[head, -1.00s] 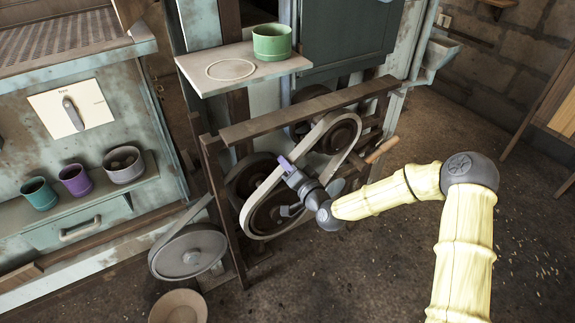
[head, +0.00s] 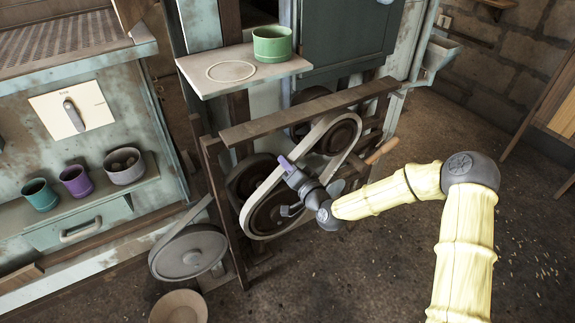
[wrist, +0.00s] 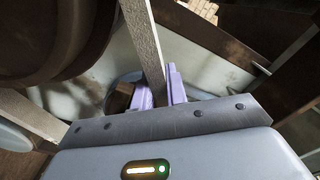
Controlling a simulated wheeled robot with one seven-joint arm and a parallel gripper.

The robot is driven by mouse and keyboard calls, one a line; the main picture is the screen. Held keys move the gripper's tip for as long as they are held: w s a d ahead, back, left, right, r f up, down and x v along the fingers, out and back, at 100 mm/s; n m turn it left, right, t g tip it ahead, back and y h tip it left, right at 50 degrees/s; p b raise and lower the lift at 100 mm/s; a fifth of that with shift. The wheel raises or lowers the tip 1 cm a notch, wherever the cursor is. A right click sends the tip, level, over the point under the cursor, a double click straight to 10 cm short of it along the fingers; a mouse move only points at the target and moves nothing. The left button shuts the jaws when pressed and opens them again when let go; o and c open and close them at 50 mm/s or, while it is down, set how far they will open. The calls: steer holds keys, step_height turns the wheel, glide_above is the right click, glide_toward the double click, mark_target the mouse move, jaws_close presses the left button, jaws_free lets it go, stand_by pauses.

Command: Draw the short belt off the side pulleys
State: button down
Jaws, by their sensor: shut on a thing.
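The short belt (head: 247,218) is a pale grey loop. It runs around the upper side pulley (head: 342,137) and the lower side pulley (head: 268,215) on the side of a dark frame. My gripper (head: 286,163) is at the upper-left strand of the belt, between the two pulleys. In the wrist view the purple fingers (wrist: 159,88) are shut on the belt strand (wrist: 147,45), one on each side of it. My gripper hides part of the belt and lower pulley in the head view.
A wooden handle (head: 382,152) sticks out right of the upper pulley. A shelf (head: 230,72) with a green cup (head: 272,44) is above the frame (head: 310,112). A grey wheel (head: 190,252) and a bowl (head: 178,306) are at lower left. The floor at right is clear.

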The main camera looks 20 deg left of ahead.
steer(key=shift+d+r, duration=0.1)
steer(key=v, duration=1)
stand_by(1.3)
steer(key=p+v, duration=0.2)
steer(key=v, duration=0.7)
stand_by(0.5)
stand_by(0.4)
